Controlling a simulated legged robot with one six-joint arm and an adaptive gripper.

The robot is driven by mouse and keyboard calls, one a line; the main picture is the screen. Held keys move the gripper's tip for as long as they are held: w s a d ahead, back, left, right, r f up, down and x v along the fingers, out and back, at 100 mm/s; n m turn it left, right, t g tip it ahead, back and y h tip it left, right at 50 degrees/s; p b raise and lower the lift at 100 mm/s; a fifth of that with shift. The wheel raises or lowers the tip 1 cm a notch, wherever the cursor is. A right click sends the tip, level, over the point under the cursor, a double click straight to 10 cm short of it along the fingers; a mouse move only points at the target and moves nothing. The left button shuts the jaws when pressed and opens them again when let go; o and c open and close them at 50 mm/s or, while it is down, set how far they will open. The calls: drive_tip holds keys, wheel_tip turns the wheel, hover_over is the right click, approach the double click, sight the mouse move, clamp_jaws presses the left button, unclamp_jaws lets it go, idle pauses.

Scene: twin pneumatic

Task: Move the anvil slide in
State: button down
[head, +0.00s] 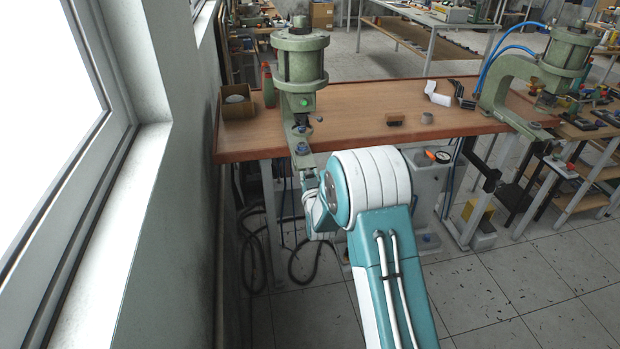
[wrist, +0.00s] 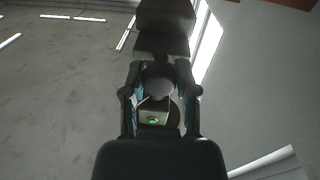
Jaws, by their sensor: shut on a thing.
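The left press (head: 300,60) is green and stands at the front left of the workbench. Its anvil slide (head: 299,140) is a narrow pale-green bar with blue-topped parts. It reaches out below the press head towards me, past the bench's front edge. My gripper (head: 309,178) is at the near end of the slide, partly hidden by my own arm. In the wrist view my gripper (wrist: 160,80) is shut on a rounded grey part between its fingers. I take this to be the slide's near end; the exact contact is hard to see. A small green light shows below it.
A second green press (head: 558,62) with blue hoses stands at the right. A wall and window close off the left.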

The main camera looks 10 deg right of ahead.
drive_tip(key=shift+w+a, duration=0.1)
drive_tip(key=shift+w, duration=0.1)
drive_tip(key=shift+c, duration=1.8)
unclamp_jaws()
drive_tip(key=s, duration=1.2)
drive_tip(key=shift+a, duration=0.4)
drive_tip(key=shift+w, duration=0.1)
